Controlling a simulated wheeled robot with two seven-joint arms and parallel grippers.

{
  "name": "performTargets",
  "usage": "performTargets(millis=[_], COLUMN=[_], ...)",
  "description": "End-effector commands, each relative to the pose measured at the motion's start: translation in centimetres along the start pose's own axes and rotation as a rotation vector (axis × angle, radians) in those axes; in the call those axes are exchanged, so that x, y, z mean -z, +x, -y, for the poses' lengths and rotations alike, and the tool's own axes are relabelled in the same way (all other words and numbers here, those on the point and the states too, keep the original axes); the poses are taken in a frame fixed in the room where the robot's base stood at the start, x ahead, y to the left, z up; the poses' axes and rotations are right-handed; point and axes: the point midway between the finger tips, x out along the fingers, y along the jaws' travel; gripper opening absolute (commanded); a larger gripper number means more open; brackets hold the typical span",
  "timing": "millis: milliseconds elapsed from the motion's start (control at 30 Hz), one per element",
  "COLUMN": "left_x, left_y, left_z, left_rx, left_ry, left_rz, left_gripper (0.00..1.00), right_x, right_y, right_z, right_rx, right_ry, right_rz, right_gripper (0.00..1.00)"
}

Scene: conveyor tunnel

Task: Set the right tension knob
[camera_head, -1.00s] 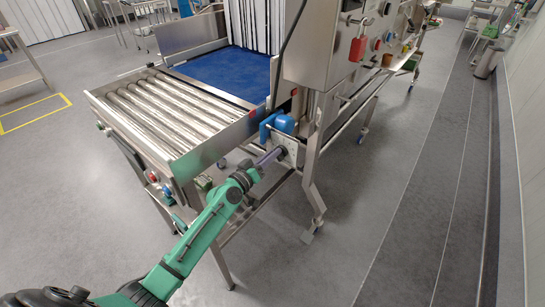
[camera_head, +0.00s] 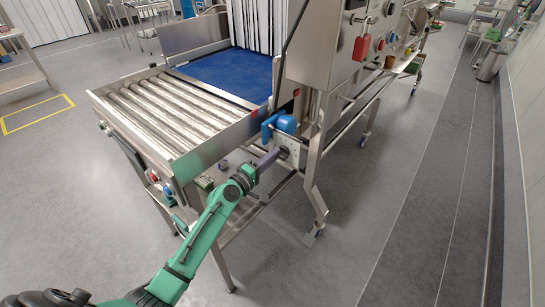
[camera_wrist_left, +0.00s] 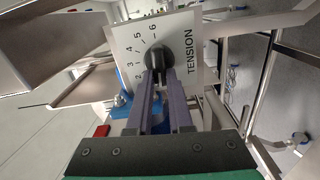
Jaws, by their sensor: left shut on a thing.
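The black tension knob (camera_wrist_left: 157,58) sits on a white dial plate (camera_wrist_left: 187,25) printed with numbers and the word TENSION in the left wrist view. My left gripper (camera_wrist_left: 159,74) is shut on the knob, its two purple-grey fingers on either side of it. The knob's pointer setting is not clear. In the head view, my left gripper (camera_head: 273,156) reaches the dial plate (camera_head: 291,148) on the conveyor's side below the blue part, and the knob is too small to make out. My right gripper is not in view.
A blue housing (camera_head: 286,123) sits just above the plate. The roller conveyor (camera_head: 165,108) and its blue belt (camera_head: 232,70) lie to the left. A steel control cabinet with a red padlock (camera_head: 361,47) stands above right. Frame legs are close by; the floor at right is clear.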

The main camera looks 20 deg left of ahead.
Motion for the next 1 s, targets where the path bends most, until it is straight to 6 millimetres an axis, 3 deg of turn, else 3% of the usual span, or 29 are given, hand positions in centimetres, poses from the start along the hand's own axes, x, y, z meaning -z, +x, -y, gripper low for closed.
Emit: performTargets(millis=[300,767,800,867,1000], left_x=[-0.05,-0.05,-0.05,-0.05,-0.04], left_y=[0.0,-0.01,-0.01,-0.01,0.0], left_z=[0.19,0.22,0.22,0.22,0.19], left_rx=[0.001,0.001,0.001,0.001,0.001], left_ry=[-0.103,-0.116,-0.116,-0.115,-0.115], left_rz=[0.0,0.0,0.0,0.0,0.0], left_gripper=[0.0,0.0,0.3,0.49,0.49], right_x=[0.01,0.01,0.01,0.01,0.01], right_y=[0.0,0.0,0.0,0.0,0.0], right_z=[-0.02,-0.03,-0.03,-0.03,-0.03], right_rx=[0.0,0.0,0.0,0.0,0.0], right_ry=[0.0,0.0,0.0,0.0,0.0], right_rz=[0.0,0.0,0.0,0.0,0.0], right_gripper=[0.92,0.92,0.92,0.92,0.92])
